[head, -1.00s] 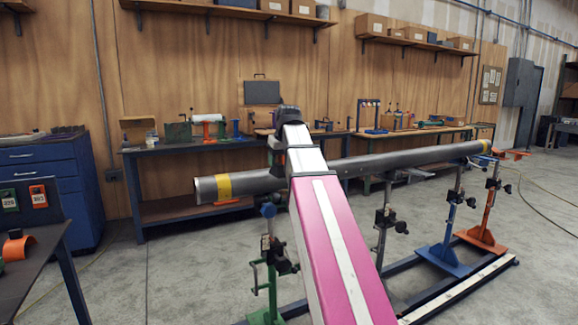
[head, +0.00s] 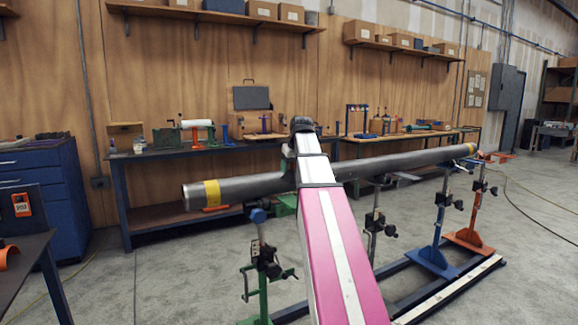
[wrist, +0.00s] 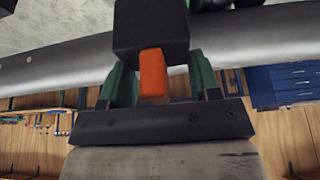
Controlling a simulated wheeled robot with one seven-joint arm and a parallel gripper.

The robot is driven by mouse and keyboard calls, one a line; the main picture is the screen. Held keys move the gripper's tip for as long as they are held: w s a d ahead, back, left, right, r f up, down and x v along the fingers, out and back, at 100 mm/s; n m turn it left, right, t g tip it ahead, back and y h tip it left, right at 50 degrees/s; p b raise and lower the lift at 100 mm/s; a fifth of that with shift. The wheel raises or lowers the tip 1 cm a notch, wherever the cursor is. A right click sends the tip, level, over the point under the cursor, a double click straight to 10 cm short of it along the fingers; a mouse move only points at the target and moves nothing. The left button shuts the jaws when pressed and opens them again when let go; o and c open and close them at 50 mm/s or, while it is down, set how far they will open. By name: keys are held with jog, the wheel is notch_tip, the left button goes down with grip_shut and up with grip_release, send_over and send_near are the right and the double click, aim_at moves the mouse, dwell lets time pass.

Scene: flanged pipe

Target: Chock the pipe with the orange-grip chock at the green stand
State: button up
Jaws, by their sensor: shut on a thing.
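The grey pipe (head: 235,189) with a yellow band (head: 212,193) lies across several stands. The green stand (head: 263,295) is under its near left end, with a blue-grey head close below the pipe. In the wrist view, my gripper (wrist: 155,88) is shut on the orange grip (wrist: 153,75) of a chock, whose black block (wrist: 150,28) overlaps the pipe (wrist: 65,65). I cannot tell whether the block touches the pipe. In the head view, my pink and white arm reaches to the pipe just right of the green stand and hides the gripper and chock.
The blue stand (head: 437,240) and orange stand (head: 472,235) stand farther right on a dark floor frame. A long workbench (head: 160,150) with tools stands behind the pipe. A dark table (head: 25,257) and a blue cabinet (head: 42,190) are at the left. Floor is clear between.

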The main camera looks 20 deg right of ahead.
jog(key=shift+f, duration=3.8)
jog(key=shift+w+a+f, duration=0.1)
jog(key=shift+w+a, duration=0.05)
jog(key=shift+w, duration=0.55)
jog(key=shift+w+a+f, duration=0.1)
jog(key=shift+w+a, duration=0.05)
jog(key=shift+w, duration=0.5)
jog(key=o, duration=1.2)
jog(key=shift+r, duration=0.2)
jog(key=shift+w+r+v, duration=0.1)
jog(key=shift+w+v, duration=0.15)
jog(key=shift+v, duration=0.85)
jog(key=shift+w+r+v, duration=0.1)
jog(key=shift+w+v, duration=0.15)
jog(key=shift+v, duration=0.85)
jog(key=shift+w+r+v, duration=0.1)
jog(key=shift+w+v, duration=0.15)
jog(key=shift+v, duration=0.85)
jog(key=shift+a, duration=0.1)
